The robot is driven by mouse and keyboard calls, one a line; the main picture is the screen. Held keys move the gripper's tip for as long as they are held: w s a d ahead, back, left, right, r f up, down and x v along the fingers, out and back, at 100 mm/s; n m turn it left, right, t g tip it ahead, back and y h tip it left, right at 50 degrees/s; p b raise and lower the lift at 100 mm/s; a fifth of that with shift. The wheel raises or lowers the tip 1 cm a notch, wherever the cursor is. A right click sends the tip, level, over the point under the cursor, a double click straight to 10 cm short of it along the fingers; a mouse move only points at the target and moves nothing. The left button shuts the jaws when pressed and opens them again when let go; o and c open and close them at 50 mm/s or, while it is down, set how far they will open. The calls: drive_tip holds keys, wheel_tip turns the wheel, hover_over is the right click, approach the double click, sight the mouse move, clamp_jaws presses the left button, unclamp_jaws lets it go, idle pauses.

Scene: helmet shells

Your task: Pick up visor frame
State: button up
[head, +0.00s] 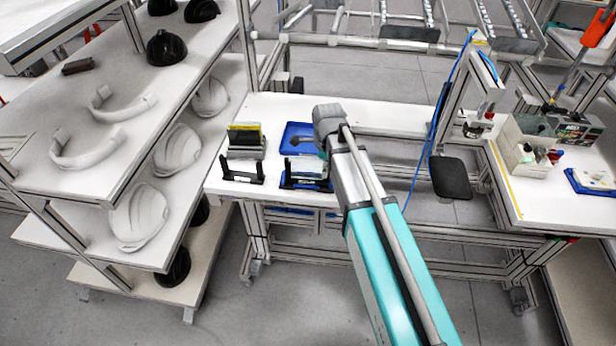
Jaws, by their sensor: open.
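Two white curved bands that look like visor frames lie on the upper shelf at the left. The nearer visor frame (88,152) is close to the shelf's front. The other visor frame (122,106) lies just behind it. My gripper (306,141) is small and dark at the end of my arm, above the white bench and far to the right of both frames. It is open, with no visor frame in it. My wrist partly hides its fingers.
Black shells (167,48) stand farther back on the upper shelf (45,118). White helmet shells (139,216) lie on the shelf below. A blue tray (297,128) and dark holders (243,171) are on the bench. Grey floor (280,300) is clear in front.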

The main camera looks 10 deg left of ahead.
clamp_jaws()
drive_tip(key=shift+r, duration=0.15)
idle(0.4)
wheel_tip(320, 180, up, 3)
drive_tip(key=p, duration=0.3)
drive_tip(key=s+d+r+p, duration=0.2)
drive_tip(key=s+r+p, duration=0.7)
drive_tip(key=s, duration=0.4)
drive_tip(key=shift+s+d+r+p, duration=0.35)
drive_tip(key=shift+p, duration=0.15)
drive_tip(key=shift+f, duration=0.1)
drive_tip(key=shift+f, duration=0.15)
